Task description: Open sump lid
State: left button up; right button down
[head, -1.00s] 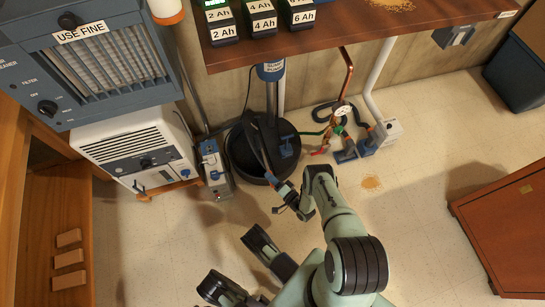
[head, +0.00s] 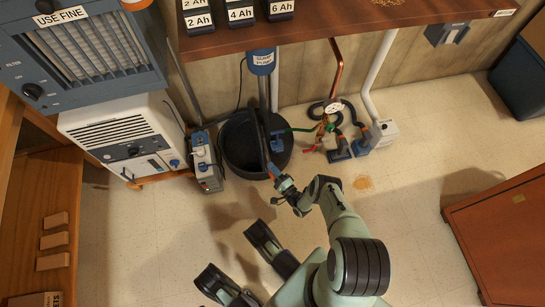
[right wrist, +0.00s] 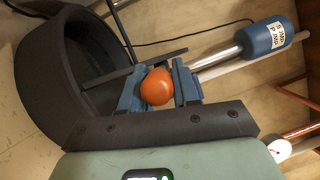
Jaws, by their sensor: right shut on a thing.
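The sump (head: 235,158) is a round black basin on the floor below the workbench, and it also shows in the right wrist view (right wrist: 45,70). Its dark lid (head: 262,135) shows as a narrow, raised band across the basin, with open dark interior visible to its left. My right gripper (head: 278,176) is at the basin's front edge. In the right wrist view its blue jaws (right wrist: 159,88) are shut on an orange knob (right wrist: 157,87). The join between knob and lid is partly hidden.
The blue-capped sump pump pipe (head: 262,62) rises behind the basin. A grey box (head: 206,162) and white unit (head: 125,140) stand left. A gauge with hoses (head: 333,108) is right. A reddish-brown cabinet (head: 510,235) stands far right; floor between is mostly clear.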

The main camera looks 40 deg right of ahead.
jog(key=shift+w, duration=0.15)
jog(key=c, duration=0.9)
grip_release()
jog(key=shift+f, duration=0.1)
jog(key=shift+a, duration=0.1)
pick_arm(q)
jog(key=shift+t, duration=0.7)
jog(key=w, duration=0.1)
jog(key=w+r+p, duration=0.2)
jog(key=w, duration=0.1)
jog(key=shift+d, duration=0.25)
pick_arm(e)
jog(key=s+a+f, duration=0.1)
jog(key=s, duration=1.2)
jog(key=shift+a+f, duration=0.25)
jog(key=shift+f, duration=0.1)
pick_arm(q)
jog(key=shift+s, duration=0.1)
